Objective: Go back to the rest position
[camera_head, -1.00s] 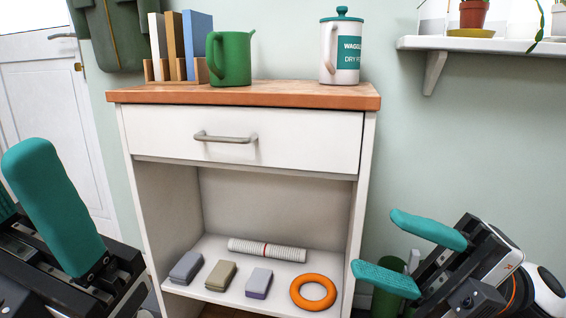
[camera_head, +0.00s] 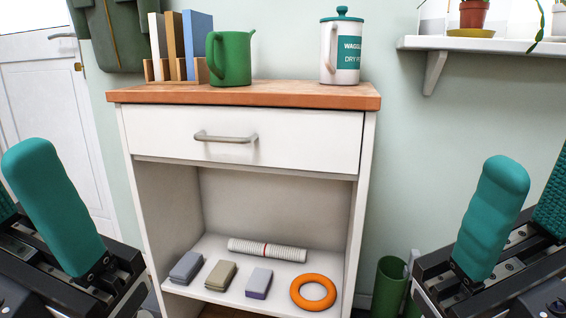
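My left gripper (camera_head: 14,192) is at the left edge, one teal finger pointing up in full view and the other mostly cut off by the frame. Its fingers are apart with nothing seen between them. My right gripper (camera_head: 530,190) is at the right edge, its teal fingers pointing up and apart, with nothing between them. Both are in front of and to either side of the white cabinet (camera_head: 290,140), touching nothing that I can see.
A green jug (camera_head: 230,58), a white canister (camera_head: 341,50) and books (camera_head: 198,45) stand on the cabinet top. Its drawer is shut. The lower shelf holds small blocks (camera_head: 221,275), a ribbed roll (camera_head: 267,249) and an orange ring (camera_head: 313,292). A green cylinder (camera_head: 388,285) stands at right.

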